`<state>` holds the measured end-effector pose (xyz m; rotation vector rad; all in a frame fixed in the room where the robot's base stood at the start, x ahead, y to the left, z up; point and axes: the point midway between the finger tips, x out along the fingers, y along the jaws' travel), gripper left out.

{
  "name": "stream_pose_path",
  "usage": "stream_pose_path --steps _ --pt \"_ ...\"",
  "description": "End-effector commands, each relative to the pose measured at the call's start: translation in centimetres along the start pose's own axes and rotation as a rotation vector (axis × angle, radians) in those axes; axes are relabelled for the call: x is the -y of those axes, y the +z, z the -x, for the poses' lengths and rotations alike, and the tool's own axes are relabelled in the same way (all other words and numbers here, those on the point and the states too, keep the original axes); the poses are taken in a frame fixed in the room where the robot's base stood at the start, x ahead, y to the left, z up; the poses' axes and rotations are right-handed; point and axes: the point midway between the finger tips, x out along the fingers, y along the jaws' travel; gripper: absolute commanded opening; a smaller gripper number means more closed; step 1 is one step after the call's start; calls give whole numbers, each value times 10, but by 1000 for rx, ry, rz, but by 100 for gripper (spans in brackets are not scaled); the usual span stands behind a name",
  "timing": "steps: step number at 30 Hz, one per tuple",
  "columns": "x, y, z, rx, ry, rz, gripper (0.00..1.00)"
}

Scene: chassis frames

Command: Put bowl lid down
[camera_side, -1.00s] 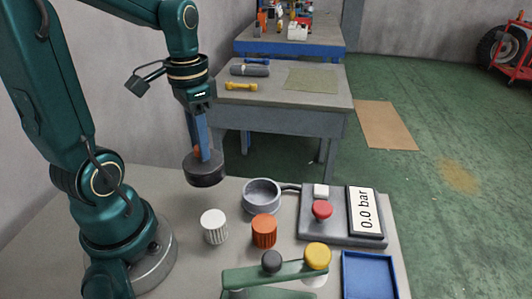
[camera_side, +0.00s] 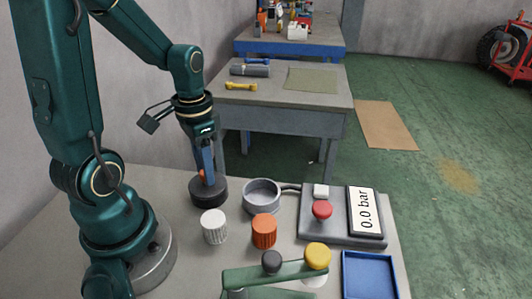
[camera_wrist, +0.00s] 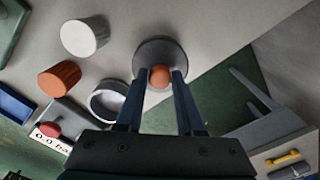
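The bowl lid (camera_side: 209,194) is a dark grey disc with an orange knob (camera_wrist: 160,76). It is at the table's far edge, left of the grey bowl (camera_side: 262,195), and looks to be on or just above the tabletop. My gripper (camera_side: 205,172) points down over the lid with its blue fingers on either side of the knob. In the wrist view the two fingers (camera_wrist: 158,85) close on the knob, and the lid (camera_wrist: 160,48) shows beyond them. The open bowl also shows in the wrist view (camera_wrist: 106,99).
A white ribbed cap (camera_side: 214,227) and an orange ribbed cap (camera_side: 264,231) stand in front of the lid and bowl. A grey panel with a red button (camera_side: 322,210) and a 0.0 bar display lies right. A blue tray (camera_side: 370,256) and green lever (camera_side: 262,273) are nearer.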

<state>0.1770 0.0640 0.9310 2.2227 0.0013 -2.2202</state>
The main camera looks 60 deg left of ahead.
Motion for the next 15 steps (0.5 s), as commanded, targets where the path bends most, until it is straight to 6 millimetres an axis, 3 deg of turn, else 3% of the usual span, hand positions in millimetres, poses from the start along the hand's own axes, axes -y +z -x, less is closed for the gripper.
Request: stream_pose_path --steps 15 --pt "0 -1 8 -3 -2 0 63"
